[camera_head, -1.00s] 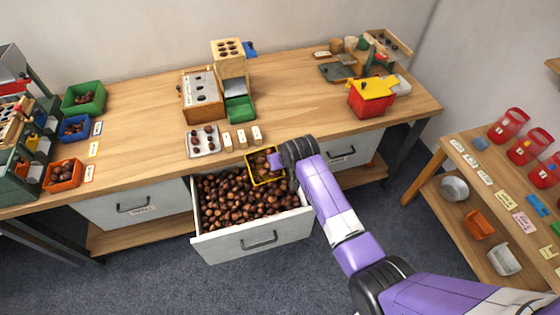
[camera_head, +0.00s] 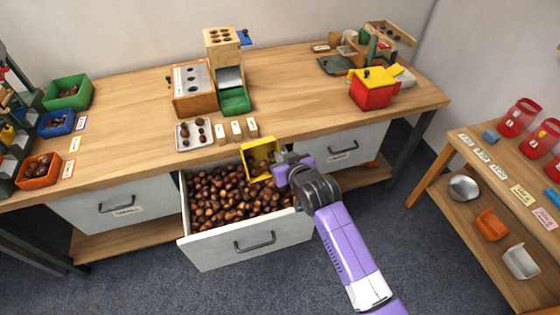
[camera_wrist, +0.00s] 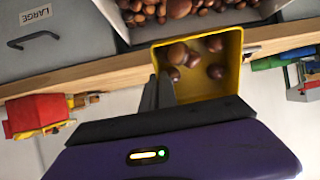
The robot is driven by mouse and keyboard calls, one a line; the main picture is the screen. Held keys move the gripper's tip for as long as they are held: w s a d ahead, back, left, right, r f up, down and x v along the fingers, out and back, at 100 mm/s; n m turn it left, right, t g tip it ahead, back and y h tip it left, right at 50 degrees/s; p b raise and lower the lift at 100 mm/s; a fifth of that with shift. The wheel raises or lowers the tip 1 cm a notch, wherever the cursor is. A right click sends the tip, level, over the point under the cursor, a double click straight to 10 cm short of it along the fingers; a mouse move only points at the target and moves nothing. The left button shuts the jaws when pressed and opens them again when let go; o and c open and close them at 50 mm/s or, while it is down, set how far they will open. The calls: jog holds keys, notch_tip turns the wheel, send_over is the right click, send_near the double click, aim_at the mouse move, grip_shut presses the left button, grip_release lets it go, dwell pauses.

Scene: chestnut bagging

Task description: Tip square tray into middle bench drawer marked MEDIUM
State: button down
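The square yellow tray (camera_head: 247,162) is over the back right of the open middle bench drawer (camera_head: 215,250), tilted with its open side toward the drawer. Several chestnuts are still inside the tray, seen in the wrist view, where its yellow wall (camera_wrist: 237,62) shows. My gripper (camera_head: 284,166) is shut on one side wall of the tray; its dark fingers (camera_wrist: 163,92) show against that wall in the wrist view. The drawer holds a heap of chestnuts (camera_head: 225,195). No label on the drawer front is readable.
The drawer to the left (camera_head: 118,203) is closed and marked SMALL; the right one (camera_wrist: 45,38), marked LARGE, is closed. A metal tray with several chestnuts (camera_head: 180,137) and small blocks stand on the bench edge. A shelf unit (camera_head: 470,215) stands at right.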

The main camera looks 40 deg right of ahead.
jog(key=shift+s+a+f+t+b, duration=0.2)
jog(key=shift+f+t+b, duration=0.5)
jog(key=shift+b, duration=1.5)
jog(key=shift+s+d+r+b, duration=0.1)
jog(key=shift+s+b, duration=0.05)
jog(key=shift+b, duration=0.35)
jog(key=shift+s+t+h+b, duration=0.1)
jog(key=shift+t+h+b, duration=0.3)
jog(key=shift+b, duration=0.45)
jog(key=t+b, duration=0.1)
jog(key=b, duration=0.3)
jog(key=s+t+b, duration=0.1)
jog(key=t+b, duration=0.1)
jog(key=b, duration=0.2)
jog(key=shift+s+a, duration=0.2)
jog(key=t+b, duration=0.1)
jog(key=b, duration=0.3)
jog(key=s+t+h+b, duration=0.1)
jog(key=t+b, duration=0.1)
jog(key=b, duration=0.2)
jog(key=shift+a, duration=0.1)
jog(key=shift+s+r+t+b, duration=0.2)
jog(key=shift+t+b, duration=0.1)
jog(key=shift+b, duration=0.65)
jog(key=shift+r+p, duration=0.15)
jog(key=shift+p, duration=0.3)
